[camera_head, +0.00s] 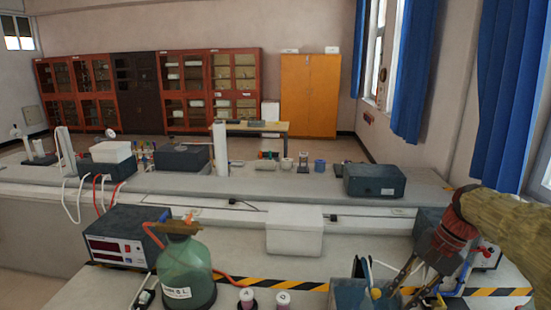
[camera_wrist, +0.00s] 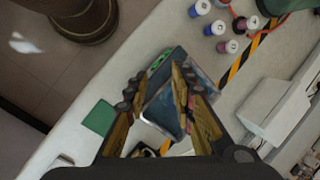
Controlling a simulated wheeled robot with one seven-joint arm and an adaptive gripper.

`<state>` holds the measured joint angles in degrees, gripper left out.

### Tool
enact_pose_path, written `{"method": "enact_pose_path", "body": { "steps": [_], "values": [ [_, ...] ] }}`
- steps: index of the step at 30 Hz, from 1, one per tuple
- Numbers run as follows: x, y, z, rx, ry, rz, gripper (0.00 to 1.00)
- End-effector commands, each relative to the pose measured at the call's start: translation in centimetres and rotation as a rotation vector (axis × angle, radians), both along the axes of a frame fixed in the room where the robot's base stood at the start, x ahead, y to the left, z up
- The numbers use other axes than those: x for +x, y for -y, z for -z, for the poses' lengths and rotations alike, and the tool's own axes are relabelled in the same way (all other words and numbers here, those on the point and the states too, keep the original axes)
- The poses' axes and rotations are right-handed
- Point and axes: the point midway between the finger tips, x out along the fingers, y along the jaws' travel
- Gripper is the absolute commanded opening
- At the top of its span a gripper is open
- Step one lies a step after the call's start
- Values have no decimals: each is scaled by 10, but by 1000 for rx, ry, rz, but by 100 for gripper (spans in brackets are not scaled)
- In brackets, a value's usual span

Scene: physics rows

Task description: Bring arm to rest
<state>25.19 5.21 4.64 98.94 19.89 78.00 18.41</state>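My gripper (camera_head: 402,292) is at the lower right of the head view, on the end of my arm, pointing down and to the left over the near bench. In the wrist view my gripper (camera_wrist: 160,78) has its two fingers apart. A blue-grey box-like thing (camera_wrist: 163,108) shows between and beyond the fingers. I cannot tell whether they touch it. The same thing appears to be the blue-grey box (camera_head: 352,298) at the bottom edge of the head view, partly cut off and just left of the fingers.
On the near bench (camera_head: 225,290) are a green bottle (camera_head: 187,270), small pink-and-white vials (camera_head: 282,299), a power supply (camera_head: 118,240) and a white box (camera_head: 294,230). Black-yellow tape crosses the bench. A green square (camera_wrist: 99,118) lies near the bench edge in the wrist view.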

Motion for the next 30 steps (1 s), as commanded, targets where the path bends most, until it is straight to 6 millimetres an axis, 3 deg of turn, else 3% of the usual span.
{"method": "enact_pose_path", "body": {
  "steps": [1, 6, 15, 22, 30],
  "values": [
    [-13, -16, -8, -37, 32, -46, 25],
    [-55, -53, -21, -154, 133, -191, 25],
    [-133, -99, -22, -352, 327, -456, 25],
    [-182, -117, -8, -483, 475, -643, 25],
    [-204, -122, 4, -552, 555, -742, 25]
  ]
}}
